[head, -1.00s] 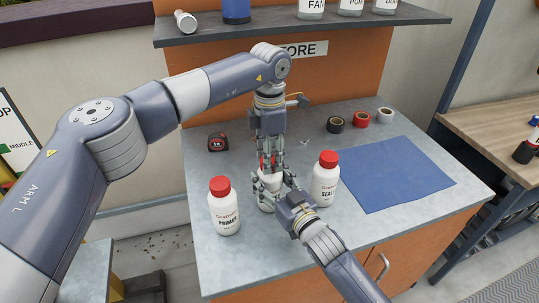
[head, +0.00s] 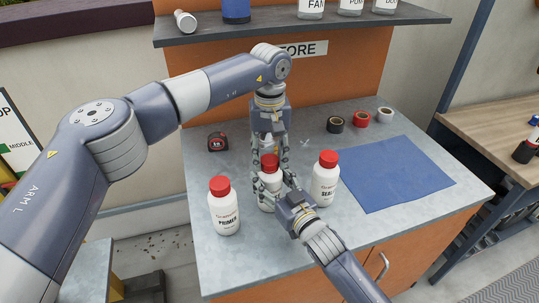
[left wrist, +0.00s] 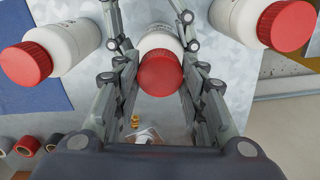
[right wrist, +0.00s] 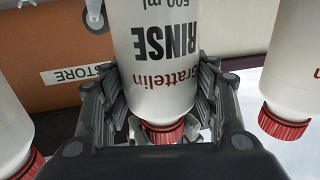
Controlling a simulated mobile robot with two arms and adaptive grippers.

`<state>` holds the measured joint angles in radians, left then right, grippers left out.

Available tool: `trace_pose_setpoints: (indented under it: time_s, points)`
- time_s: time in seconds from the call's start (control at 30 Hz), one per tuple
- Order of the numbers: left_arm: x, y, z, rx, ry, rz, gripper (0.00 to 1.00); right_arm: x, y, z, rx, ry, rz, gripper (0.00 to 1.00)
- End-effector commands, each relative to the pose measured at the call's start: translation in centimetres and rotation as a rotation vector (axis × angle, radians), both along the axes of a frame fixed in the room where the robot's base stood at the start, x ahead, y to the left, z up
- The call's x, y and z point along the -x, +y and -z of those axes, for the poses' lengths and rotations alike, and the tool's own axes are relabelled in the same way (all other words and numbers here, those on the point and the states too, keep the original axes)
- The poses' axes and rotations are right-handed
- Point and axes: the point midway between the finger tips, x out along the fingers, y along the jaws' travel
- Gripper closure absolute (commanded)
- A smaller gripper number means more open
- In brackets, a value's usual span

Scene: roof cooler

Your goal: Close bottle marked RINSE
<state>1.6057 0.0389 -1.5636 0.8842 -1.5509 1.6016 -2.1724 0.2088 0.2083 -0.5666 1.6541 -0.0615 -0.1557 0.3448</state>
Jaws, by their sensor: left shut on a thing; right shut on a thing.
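The RINSE bottle (head: 267,190) stands upright on the grey bench top between two other bottles, its label facing the right wrist view (right wrist: 165,50). Its red cap (head: 268,162) sits on the neck; how tight it is I cannot tell. My right gripper (head: 280,190) is shut on the bottle's body from the front right. My left gripper (head: 270,165) points down from above, its fingers on both sides of the cap, shut about it. In the left wrist view the red cap (left wrist: 160,74) lies between the fingers; exact contact is unclear.
The PRIMER bottle (head: 224,210) stands close on the left and the SEAL bottle (head: 325,180) close on the right, both red-capped. A tape measure (head: 217,142), several tape rolls (head: 360,119) and a blue mat (head: 395,172) lie on the bench. A shelf (head: 300,30) hangs behind.

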Motion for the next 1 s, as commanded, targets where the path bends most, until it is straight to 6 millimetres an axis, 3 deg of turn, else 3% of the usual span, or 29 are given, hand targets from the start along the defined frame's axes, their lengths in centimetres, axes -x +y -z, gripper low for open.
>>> trace_pose_setpoints:
  time_s: [0.2,0.4,0.8,0.9,1.0]
  points:
    - [-0.12,0.06,-0.08,0.001,-0.004,0.367,0.69,0.06,0.01,0.19,0.002,0.003,0.000,1.00]
    - [-0.13,0.05,-0.07,0.001,-0.004,0.616,0.69,0.07,0.02,0.19,0.002,0.003,-0.001,1.00]
    - [-0.14,0.03,-0.08,0.001,-0.005,0.682,0.69,0.08,0.04,0.20,0.002,0.003,-0.001,1.00]
    - [-0.14,0.04,-0.09,0.001,-0.005,0.682,0.44,0.08,0.04,0.19,0.002,0.003,-0.001,1.00]
    - [-0.10,0.01,-0.06,0.001,-0.003,0.681,0.42,0.07,0.04,0.19,0.002,0.003,-0.001,1.00]
